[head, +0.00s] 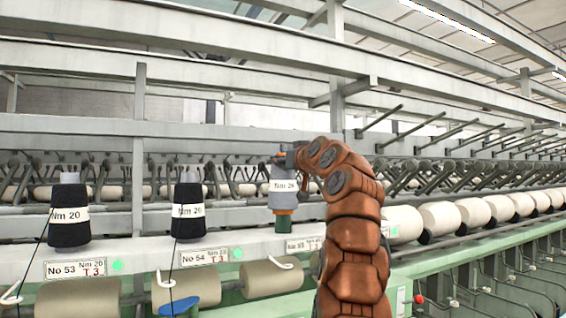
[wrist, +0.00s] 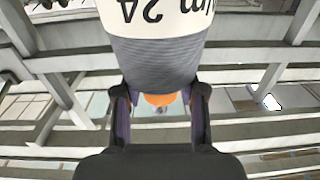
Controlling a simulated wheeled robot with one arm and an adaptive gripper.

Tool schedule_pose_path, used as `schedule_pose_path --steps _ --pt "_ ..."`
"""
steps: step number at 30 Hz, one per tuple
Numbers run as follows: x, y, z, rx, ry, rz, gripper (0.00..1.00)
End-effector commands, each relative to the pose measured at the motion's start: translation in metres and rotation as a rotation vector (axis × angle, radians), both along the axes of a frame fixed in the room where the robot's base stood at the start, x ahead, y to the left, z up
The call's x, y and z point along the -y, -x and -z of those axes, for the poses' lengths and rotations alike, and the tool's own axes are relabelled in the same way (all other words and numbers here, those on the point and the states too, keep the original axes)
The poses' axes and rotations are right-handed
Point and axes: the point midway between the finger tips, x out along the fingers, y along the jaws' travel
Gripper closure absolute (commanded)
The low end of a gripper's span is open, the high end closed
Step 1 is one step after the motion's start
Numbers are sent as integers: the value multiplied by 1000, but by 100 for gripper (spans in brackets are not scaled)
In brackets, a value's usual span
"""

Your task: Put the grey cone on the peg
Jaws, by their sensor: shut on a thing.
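The grey cone (head: 283,192), with a white "Nm 24" label, hangs upright under my gripper (head: 286,160) in the head view. In the wrist view the grey cone (wrist: 158,62) fills the top middle, with an orange end (wrist: 160,98) between the fingers. My gripper (wrist: 160,105) is shut on this narrow end. A dark green peg (head: 283,223) stands directly below the cone, with an orange edge between them. I cannot tell whether the cone is around the peg or just above it.
Black cones (head: 69,212) and (head: 188,208) stand on the rail to the left, above number labels. White bobbins (head: 440,216) line the right. Bare rods (head: 425,127) stick out at the upper right, and grey beams run overhead.

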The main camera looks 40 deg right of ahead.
Motion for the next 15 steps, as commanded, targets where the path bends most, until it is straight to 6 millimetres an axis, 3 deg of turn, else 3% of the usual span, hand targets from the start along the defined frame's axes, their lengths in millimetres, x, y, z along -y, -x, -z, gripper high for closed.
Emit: schedule_pose_path --steps 15 --pt "-1 0 31 0 0 -1 100"
